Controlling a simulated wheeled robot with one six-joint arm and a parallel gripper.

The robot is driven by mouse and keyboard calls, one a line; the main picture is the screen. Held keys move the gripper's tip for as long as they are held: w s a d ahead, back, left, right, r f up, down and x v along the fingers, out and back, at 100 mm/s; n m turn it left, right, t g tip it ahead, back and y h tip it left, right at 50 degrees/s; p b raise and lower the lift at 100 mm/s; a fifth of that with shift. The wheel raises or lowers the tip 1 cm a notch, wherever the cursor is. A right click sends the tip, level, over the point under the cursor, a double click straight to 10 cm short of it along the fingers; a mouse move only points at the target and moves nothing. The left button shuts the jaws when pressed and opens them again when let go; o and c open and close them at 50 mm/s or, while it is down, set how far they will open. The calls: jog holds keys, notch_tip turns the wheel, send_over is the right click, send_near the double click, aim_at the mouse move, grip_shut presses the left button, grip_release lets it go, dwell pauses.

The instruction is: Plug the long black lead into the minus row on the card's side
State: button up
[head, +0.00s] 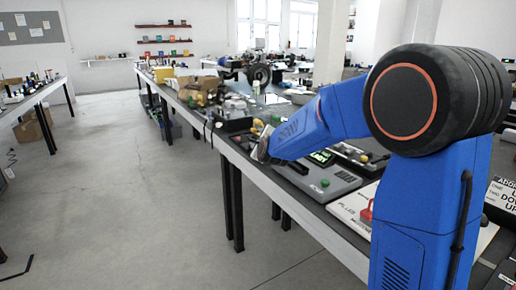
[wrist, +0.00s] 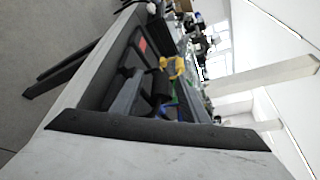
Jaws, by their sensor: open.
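My gripper (head: 263,150) is at the end of my blue arm in the head view, over the near bench edge beside a grey device. Its jaws are open; I see nothing clearly held. The grey device (head: 337,188) has a green lit display (head: 322,157) and a green button (head: 325,182). A white card (head: 352,212) printed with large letters lies to its right, partly behind my arm. I cannot pick out the long black lead or the minus row. The wrist view is tilted, with yellow (wrist: 174,66), green and blue parts beyond the gripper, too small to name.
The long bench (head: 240,160) runs away to the back left, crowded with tools and boxes. A red object (head: 367,212) stands on the white card. A printed sign (head: 503,195) is at far right. Grey floor (head: 130,200) is open to the left.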

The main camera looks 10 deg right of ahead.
jog(key=shift+w+f, duration=0.1)
jog(key=shift+w, duration=0.35)
jog(key=shift+c, duration=0.2)
grip_shut()
